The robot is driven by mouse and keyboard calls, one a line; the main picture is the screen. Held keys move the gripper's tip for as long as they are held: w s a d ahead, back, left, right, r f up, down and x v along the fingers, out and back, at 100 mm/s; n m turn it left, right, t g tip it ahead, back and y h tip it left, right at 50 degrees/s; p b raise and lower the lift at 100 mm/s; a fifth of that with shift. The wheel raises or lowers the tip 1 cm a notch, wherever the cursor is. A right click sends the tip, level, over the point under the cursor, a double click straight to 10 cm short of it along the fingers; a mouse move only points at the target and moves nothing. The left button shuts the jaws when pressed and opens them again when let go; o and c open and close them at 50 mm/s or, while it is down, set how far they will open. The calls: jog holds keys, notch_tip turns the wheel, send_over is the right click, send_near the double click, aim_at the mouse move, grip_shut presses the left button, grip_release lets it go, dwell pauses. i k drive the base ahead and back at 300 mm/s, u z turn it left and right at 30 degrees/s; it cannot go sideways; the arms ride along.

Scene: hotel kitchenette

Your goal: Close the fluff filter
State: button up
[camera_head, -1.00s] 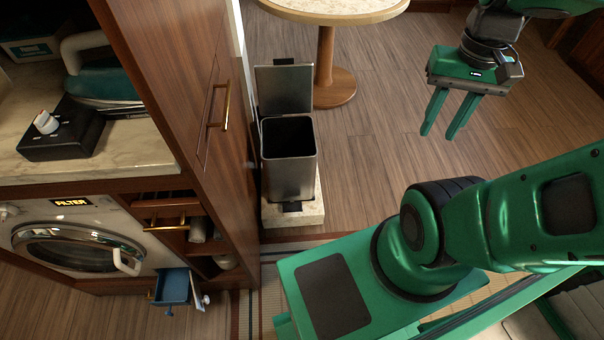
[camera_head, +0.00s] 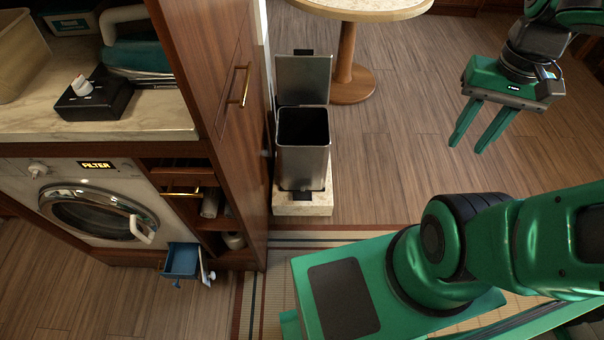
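The fluff filter (camera_head: 182,262) is most likely the small blue drawer-like part low at the right of the washing machine (camera_head: 70,205). It stands pulled out, with a pale piece at its right side. A lit display on the machine reads "FILTER" (camera_head: 97,165). The machine's round door looks shut. My gripper (camera_head: 470,140) is at the upper right, over the floor and far from the filter. Its two green fingers point down, apart, with nothing between them.
An open metal bin (camera_head: 303,165) stands on a stone base between the wooden cabinet (camera_head: 205,60) and my arm. A round table (camera_head: 365,8) is behind it. Floor before the filter looks clear.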

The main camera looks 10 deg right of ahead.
aim_at(182, 259)
jog(key=k, duration=0.5)
jog(key=u, duration=0.25)
jog(key=i, duration=0.5)
jog(key=u, duration=0.9)
jog(key=k, duration=0.5)
jog(key=u, duration=0.4)
jog(key=i, duration=0.5)
